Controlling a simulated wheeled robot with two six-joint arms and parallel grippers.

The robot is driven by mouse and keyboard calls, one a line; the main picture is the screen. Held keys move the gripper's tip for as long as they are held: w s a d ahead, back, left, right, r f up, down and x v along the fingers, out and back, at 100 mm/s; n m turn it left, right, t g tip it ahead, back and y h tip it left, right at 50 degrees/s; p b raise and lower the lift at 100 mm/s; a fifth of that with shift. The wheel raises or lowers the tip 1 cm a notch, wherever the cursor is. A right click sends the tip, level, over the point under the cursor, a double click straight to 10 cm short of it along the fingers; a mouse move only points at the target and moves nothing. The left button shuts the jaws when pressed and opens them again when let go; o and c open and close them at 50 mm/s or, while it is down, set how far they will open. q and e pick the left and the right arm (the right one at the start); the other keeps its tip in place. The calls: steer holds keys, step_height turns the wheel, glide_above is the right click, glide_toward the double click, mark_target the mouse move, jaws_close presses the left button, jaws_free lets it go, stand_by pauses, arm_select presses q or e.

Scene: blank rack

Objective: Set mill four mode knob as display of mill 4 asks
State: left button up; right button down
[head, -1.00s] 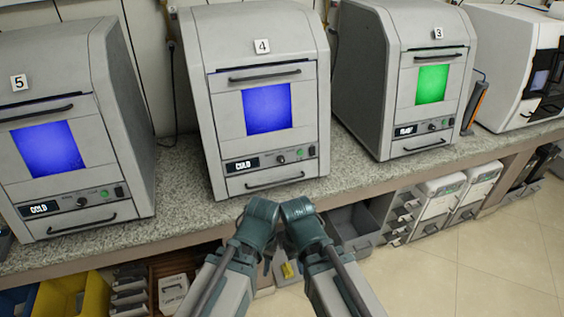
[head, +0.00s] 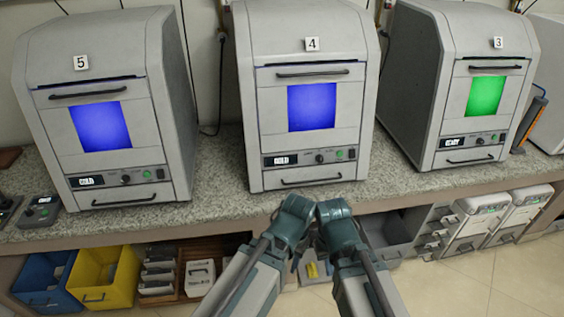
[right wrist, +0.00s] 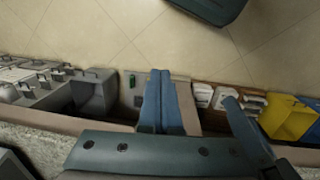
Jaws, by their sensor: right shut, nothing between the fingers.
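Mill 4 (head: 312,100) stands in the middle of the bench with a lit blue window. Its small display (head: 281,160) sits at the left of the lower panel; the text is blurred now but read COLD a second ago. The dark mode knob (head: 319,158) is right of the display; its pointer setting is too small to read. My right gripper (head: 320,245) hangs low in front of the bench, apart from the mill. Its fingers (right wrist: 161,100) are shut and empty in the right wrist view. My left gripper (head: 298,252) hangs beside it, mostly hidden; its jaws are unclear.
Mill 5 (head: 105,110) with a blue window stands left, mill 3 (head: 455,85) with a green window right. A green button (head: 340,155) sits beside the knob. Yellow (head: 105,275) and blue bins (head: 42,280) are below the bench. Bench edge lies ahead of my arms.

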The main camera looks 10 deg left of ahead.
mark_target(321, 161)
stand_by(0.4)
